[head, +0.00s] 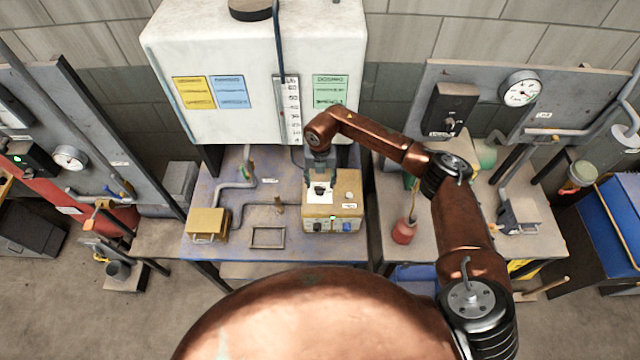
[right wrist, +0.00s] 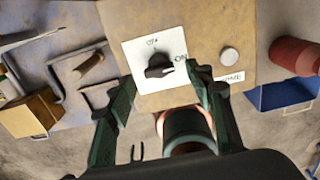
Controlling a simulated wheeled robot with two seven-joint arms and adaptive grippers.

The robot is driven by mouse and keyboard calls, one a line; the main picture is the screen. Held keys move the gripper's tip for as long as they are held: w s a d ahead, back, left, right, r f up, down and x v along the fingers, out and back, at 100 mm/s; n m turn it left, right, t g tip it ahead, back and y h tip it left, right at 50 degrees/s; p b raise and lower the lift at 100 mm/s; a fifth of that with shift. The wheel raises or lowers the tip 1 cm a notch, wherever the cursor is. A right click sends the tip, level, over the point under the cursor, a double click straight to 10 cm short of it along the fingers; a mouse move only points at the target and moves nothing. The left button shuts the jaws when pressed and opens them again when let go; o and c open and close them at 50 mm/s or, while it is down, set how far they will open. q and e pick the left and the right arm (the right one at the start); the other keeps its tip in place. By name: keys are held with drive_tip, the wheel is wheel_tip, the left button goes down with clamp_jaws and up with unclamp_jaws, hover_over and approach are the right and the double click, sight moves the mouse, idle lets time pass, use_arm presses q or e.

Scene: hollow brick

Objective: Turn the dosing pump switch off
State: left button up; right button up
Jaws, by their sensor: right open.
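The dosing pump box (head: 345,205) is tan and stands on the blue-grey table under the white tank. Its white switch plate (head: 314,198) lies on top. In the right wrist view the black switch knob (right wrist: 158,66) sits on this plate, with an OFF label above it and an ON label to its right. The knob's elongated handle lies roughly sideways, towards the ON side. My right gripper (right wrist: 160,76) is open, its two fingers on either side of the knob and apart from it. It also shows above the box in the head view (head: 319,180). My left gripper is out of view.
A round pale button (right wrist: 229,55) is beside the plate. The white tank (head: 255,110) rises close behind the box. A smaller tan box (head: 208,222) and grey pipes are to the left. A red bottle (head: 403,231) stands on the table to the right.

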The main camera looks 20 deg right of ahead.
sight(320, 187)
wheel_tip(320, 187, down, 2)
drive_tip(key=shift+a+f, duration=0.15)
drive_tip(key=shift+f, duration=0.05)
drive_tip(key=shift+w+f+p, duration=0.1)
drive_tip(key=shift+f+p, duration=0.2)
drive_tip(key=shift+f, duration=0.35)
drive_tip(key=c, duration=1.2)
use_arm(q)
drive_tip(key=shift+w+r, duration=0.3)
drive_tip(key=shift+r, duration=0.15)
use_arm(e)
drive_tip(key=shift+o, duration=0.2)
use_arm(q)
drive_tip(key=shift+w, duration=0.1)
